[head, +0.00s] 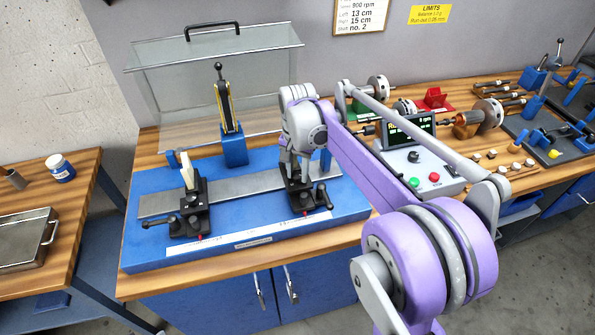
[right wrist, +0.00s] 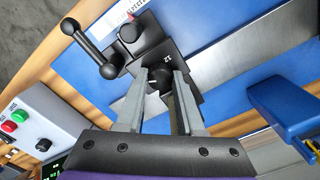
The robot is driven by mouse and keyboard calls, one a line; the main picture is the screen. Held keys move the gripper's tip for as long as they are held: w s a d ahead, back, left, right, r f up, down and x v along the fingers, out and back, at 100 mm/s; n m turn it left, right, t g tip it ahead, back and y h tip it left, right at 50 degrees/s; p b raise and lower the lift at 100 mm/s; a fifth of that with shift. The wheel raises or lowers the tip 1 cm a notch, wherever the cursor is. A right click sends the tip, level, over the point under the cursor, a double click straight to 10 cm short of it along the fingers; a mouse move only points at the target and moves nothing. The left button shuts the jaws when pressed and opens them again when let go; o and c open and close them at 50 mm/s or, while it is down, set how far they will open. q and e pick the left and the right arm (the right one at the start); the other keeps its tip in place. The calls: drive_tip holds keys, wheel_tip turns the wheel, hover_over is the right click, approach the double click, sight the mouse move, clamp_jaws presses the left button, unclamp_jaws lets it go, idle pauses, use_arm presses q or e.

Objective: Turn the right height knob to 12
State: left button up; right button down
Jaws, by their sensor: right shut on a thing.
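The right support (head: 308,196) is a black block on the steel rail of the blue balancing stand (head: 265,226). In the head view my right gripper (head: 294,172) is over its top and hides the right height knob. In the right wrist view the dark knob (right wrist: 156,79) sits between the fingertips of my right gripper (right wrist: 160,78), which is shut on it. A white number 12 shows on the black block (right wrist: 182,28) just beyond the knob. The knob's pointer is too small to read surely. My left gripper is not in view.
The left support (head: 188,212) stands on the same rail. A clear hinged guard (head: 175,75) is raised behind the stand, with a blue post (head: 234,150) before it. A control box (head: 425,168) with buttons stands to the right. A lever handle (right wrist: 90,42) juts from the right support.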

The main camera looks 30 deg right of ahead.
drive_tip(key=c, duration=0.5)
unclamp_jaws()
